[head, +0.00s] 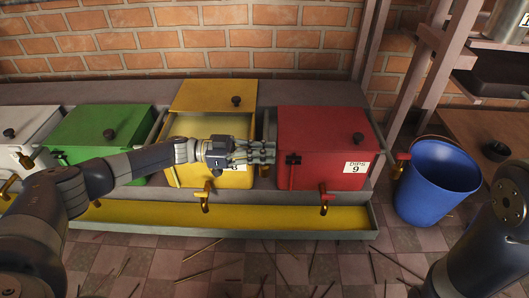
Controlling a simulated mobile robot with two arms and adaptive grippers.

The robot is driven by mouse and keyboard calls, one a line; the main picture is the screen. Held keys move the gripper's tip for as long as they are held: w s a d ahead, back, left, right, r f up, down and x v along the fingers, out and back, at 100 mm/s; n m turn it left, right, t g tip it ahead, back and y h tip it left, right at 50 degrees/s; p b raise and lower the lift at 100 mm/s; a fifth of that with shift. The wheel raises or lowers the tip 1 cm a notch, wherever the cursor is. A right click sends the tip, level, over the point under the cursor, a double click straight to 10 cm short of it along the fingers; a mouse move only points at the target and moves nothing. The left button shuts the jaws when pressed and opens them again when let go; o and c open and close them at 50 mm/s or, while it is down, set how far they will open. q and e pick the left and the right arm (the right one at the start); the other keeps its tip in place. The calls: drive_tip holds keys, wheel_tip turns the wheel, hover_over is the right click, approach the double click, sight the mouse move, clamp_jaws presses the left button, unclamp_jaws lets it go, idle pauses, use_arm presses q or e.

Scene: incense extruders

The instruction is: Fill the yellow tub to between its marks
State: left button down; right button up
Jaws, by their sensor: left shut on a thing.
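The yellow tub (181,176) stands in the middle of the row. Its lid (205,96) with a black knob is raised at the back, and its pale inside shows. A tap (205,197) sticks out at its front. I cannot make out its marks or fill level. My left gripper (268,153) reaches across the tub's front right part, its fingers pointing right toward the red tub (320,135). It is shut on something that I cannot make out. The gripper hides part of the yellow tub and its label. My right gripper is out of view.
The red tub, labelled 9, is lidded. A green tub (105,130) and a white tub (25,130) are at left. A trough (270,232) runs in front. A blue bucket (432,190) stands right, beside a shelf and wooden table (480,140). Sticks litter the floor.

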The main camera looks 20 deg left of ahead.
use_arm(q)
drive_tip(key=c, duration=1.7)
unclamp_jaws()
drive_tip(key=shift+a, duration=0.1)
drive_tip(key=v, duration=0.7)
drive_tip(key=shift+s+a, duration=0.15)
drive_tip(key=shift+a, duration=0.05)
drive_tip(key=shift+f, duration=0.1)
